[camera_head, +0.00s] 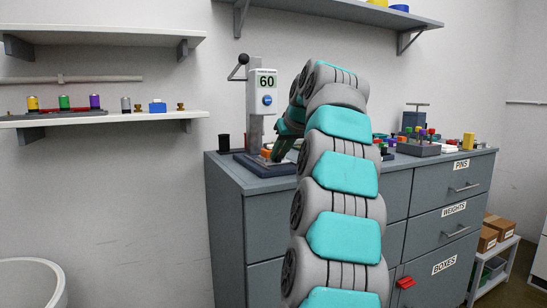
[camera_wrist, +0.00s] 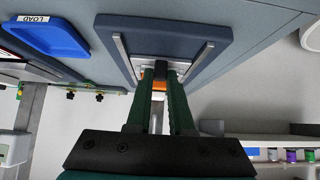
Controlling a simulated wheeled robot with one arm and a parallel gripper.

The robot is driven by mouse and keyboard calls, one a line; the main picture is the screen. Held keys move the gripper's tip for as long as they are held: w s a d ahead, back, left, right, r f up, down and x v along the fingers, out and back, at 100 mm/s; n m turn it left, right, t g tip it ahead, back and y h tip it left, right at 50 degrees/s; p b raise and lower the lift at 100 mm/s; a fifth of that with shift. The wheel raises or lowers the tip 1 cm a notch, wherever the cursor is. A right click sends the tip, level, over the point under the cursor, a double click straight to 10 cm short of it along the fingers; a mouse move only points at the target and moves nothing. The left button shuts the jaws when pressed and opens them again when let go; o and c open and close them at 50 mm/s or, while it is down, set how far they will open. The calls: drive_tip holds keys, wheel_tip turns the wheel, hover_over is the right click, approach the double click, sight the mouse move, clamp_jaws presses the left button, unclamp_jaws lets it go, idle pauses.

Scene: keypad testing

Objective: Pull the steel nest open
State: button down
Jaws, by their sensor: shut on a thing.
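The test station (camera_head: 262,90) stands at the left end of the grey cabinet, with a display reading 60 and a lever with a black ball. Its steel nest (camera_wrist: 146,62) sits low on the dark base plate (camera_wrist: 190,28), between two light rails in the wrist view. An orange part (camera_wrist: 158,86) shows at the nest, partly hidden by my fingers. My gripper (camera_wrist: 160,76) is shut on a small dark piece at the nest's front, which looks like its handle. In the head view my gripper (camera_head: 281,150) is at the station's base, mostly hidden by my arm.
A blue tray marked LOAD (camera_wrist: 50,35) lies beside the base plate in the wrist view. A black cup (camera_head: 224,142) stands left of the station. A grey block with colored pins (camera_head: 418,148) is on the right of the cabinet (camera_head: 228,180). Wall shelves hang at left.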

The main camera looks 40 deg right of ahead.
sight(279, 163)
drive_tip(key=shift+s+a+r+b, duration=0.1)
drive_tip(key=shift+s+a+b, duration=0.1)
drive_tip(key=shift+s, duration=0.6)
drive_tip(key=shift+s+a+b, duration=0.15)
drive_tip(key=shift+s, duration=0.6)
drive_tip(key=c, duration=0.8)
unclamp_jaws()
drive_tip(key=v, duration=0.7)
drive_tip(key=shift+s+r, duration=0.25)
